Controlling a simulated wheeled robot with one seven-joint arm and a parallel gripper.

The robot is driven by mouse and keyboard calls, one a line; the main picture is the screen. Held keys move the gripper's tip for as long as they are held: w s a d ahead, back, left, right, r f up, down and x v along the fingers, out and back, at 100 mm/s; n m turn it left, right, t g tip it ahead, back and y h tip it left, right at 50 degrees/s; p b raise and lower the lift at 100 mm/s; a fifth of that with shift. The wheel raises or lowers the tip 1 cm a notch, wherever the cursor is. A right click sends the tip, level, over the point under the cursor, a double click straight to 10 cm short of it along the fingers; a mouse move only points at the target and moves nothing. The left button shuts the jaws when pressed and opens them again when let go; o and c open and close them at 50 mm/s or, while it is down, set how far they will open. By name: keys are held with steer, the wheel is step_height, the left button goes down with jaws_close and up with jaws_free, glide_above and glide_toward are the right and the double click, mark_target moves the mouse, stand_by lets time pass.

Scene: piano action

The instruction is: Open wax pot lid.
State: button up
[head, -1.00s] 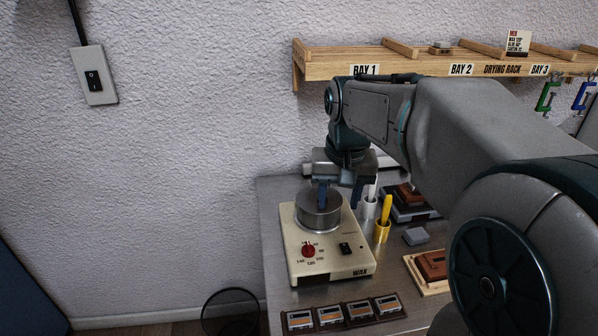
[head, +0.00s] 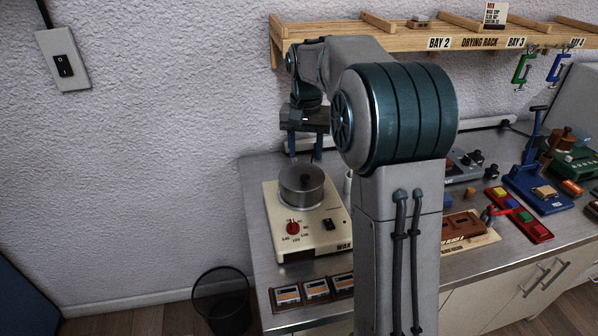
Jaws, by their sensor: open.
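The wax pot (head: 302,192) is a round grey metal pot on a cream heater base (head: 307,239) marked WAX, with a red dial and a black switch. The base stands near the left end of the metal bench. A flat grey top shows on the pot; I cannot clearly tell the lid from the pot at this size. My gripper (head: 304,154) hangs fingers down above and behind the pot, apart from it. Its two blue fingers are spread, with nothing seen between them.
A wooden drying rack (head: 390,44) runs along the wall above the bench. Labelled blocks (head: 317,289) lie at the bench's front edge. My arm hides the bench right of the pot. A wire bin (head: 222,300) stands on the floor at left.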

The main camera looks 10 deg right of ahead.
mark_target(305, 176)
step_height(305, 176, down, 7)
steer(key=shift+f, duration=0.1)
stand_by(0.3)
